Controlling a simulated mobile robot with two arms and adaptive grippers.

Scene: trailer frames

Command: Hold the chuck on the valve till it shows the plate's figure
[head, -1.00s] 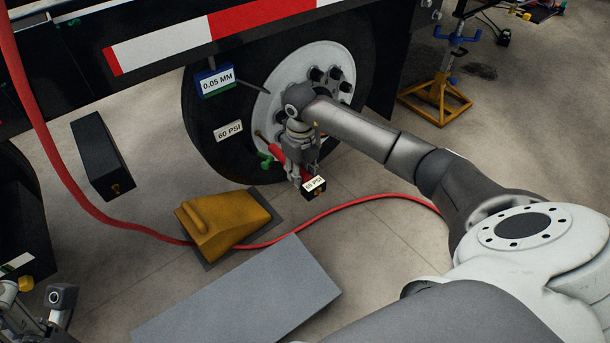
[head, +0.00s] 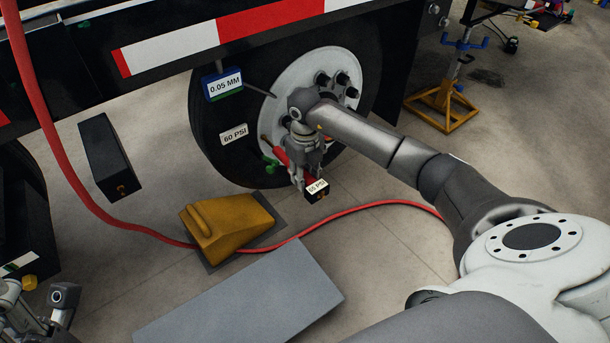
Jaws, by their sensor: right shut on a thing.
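The tire (head: 215,110) carries a white plate (head: 233,134) that reads 60 PSI. My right gripper (head: 305,178) is at the lower part of the wheel, shut on the red-handled chuck (head: 282,157). The chuck's small display (head: 317,186) hangs by the fingertips and appears to read 55 PSI. A green part (head: 271,167) shows beside the red handle, low on the tire. The valve and the chuck's contact with it are mostly hidden or too small to tell. My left gripper (head: 40,312) is only partly in view at the lower left; its jaws are unclear.
A red hose (head: 330,214) runs along the floor. A yellow wheel chock (head: 222,228) sits on a dark mat below the tire. A grey slab (head: 240,300) lies in front. A blue 0.05 MM gauge (head: 222,84) is by the tire. A yellow jack stand (head: 440,108) stands at right.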

